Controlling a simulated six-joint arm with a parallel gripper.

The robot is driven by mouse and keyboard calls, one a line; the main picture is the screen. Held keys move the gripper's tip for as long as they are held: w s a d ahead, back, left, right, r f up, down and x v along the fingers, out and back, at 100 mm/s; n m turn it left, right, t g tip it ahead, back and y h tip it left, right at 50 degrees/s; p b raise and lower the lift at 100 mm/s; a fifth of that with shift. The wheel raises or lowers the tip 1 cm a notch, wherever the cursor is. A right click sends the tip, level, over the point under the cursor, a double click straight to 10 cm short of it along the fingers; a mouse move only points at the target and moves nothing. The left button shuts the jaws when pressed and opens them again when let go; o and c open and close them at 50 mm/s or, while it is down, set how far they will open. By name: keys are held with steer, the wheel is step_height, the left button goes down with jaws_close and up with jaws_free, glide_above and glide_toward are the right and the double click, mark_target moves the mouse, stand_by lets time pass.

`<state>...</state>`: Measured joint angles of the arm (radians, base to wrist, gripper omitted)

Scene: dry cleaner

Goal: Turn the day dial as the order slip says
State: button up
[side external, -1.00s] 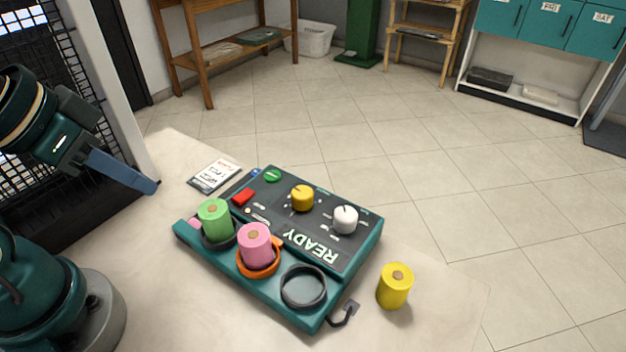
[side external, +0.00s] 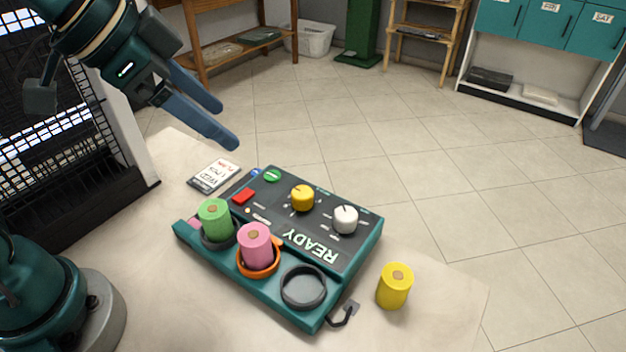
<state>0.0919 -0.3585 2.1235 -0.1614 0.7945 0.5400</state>
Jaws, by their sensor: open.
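My gripper (side external: 222,124) is open and empty. It hangs in the air at the upper left, beyond the panel and above the order slip. The teal control panel (side external: 365,246) lies on the table with its display reading READY, upside down in this view. A yellow dial (side external: 302,198) and a white dial (side external: 345,219) stand on its dark face. I cannot tell which is the day dial, as their labels are too small to read. The order slip (side external: 214,175) lies flat at the panel's far left; its writing is upside down and seems to include WED.
A green spool (side external: 215,220) and a pink spool (side external: 255,247) stand in rings on the panel; a third ring (side external: 303,287) is empty. A red button (side external: 243,196) and a green button (side external: 272,175) sit near the slip. A yellow spool (side external: 395,287) stands on the table at right.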

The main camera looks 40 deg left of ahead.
steer(key=w+d+f+m+h, duration=0.1)
steer(key=w+d+m, duration=0.1)
steer(key=w+d, duration=0.2)
steer(key=m+g, duration=0.3)
steer(key=g, duration=0.1)
glide_above(344, 214)
steer(key=s+a, duration=0.1)
steer(key=a, duration=0.1)
step_height(344, 214, down, 10)
steer(key=shift+s+d+f, duration=0.1)
steer(key=shift+d, duration=0.05)
steer(key=shift+h, duration=0.3)
steer(key=shift+x, duration=2.4)
jaws_close()
